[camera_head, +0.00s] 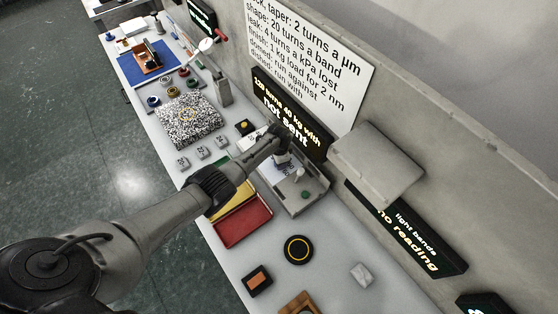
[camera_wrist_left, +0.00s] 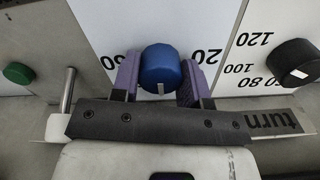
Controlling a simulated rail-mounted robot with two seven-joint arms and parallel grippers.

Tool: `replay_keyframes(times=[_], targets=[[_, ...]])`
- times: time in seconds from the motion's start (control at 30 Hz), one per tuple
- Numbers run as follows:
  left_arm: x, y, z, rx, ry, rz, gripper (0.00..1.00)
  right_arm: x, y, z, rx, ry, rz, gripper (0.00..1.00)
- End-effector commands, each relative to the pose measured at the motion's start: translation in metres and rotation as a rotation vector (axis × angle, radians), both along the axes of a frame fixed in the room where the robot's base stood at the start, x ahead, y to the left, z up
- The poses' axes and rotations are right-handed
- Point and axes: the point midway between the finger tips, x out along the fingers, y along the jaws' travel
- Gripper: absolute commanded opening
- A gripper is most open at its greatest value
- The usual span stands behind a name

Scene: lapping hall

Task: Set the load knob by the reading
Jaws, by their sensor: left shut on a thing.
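My left gripper (camera_head: 283,158) reaches over the grey control box (camera_head: 306,196) by the wall. In the left wrist view its purple fingers (camera_wrist_left: 161,80) are shut on a blue knob (camera_wrist_left: 160,62), one on each side. The knob's white mark points to the bottom of that view; numbers are printed on the white dial face around it. A black knob (camera_wrist_left: 292,64) with its own scale is to the right, above a plate reading "turn". The display (camera_head: 289,121) reads "120 turns 40 kg with" and "not sent". My right gripper is not in view.
A green button (camera_wrist_left: 18,73) and metal post (camera_wrist_left: 68,90) are left of the blue knob. The wall sign (camera_head: 308,52) lists turn and load rules. The light bands display (camera_head: 410,228) shows "no reading". Red (camera_head: 243,224) and yellow trays lie beside the box.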

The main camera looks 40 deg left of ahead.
Motion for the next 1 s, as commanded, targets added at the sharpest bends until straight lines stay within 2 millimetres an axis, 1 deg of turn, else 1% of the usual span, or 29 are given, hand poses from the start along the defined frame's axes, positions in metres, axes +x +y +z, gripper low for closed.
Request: replay_keyframes(times=[0.2,0.23,0.5,0.77,0.87,0.97,1.0], targets=[[0.0,0.0,0.0,0.0,-0.002,0.001,0.17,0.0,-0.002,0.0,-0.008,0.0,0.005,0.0],[0.0,0.0,0.0,0.0,-0.002,0.001,0.42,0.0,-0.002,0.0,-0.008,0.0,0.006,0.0],[0.0,0.0,0.0,0.0,-0.001,0.001,0.67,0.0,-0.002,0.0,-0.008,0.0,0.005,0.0],[0.0,0.0,0.002,0.0,-0.001,0.001,0.67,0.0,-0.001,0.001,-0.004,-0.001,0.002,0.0],[0.0,0.0,0.01,0.0,-0.001,0.001,0.67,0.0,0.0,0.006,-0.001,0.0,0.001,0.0],[0.001,0.0,0.025,-0.001,-0.003,0.0,0.67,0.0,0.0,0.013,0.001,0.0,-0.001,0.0],[0.001,0.0,0.033,0.0,-0.004,0.001,0.67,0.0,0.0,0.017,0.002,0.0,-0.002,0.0]])
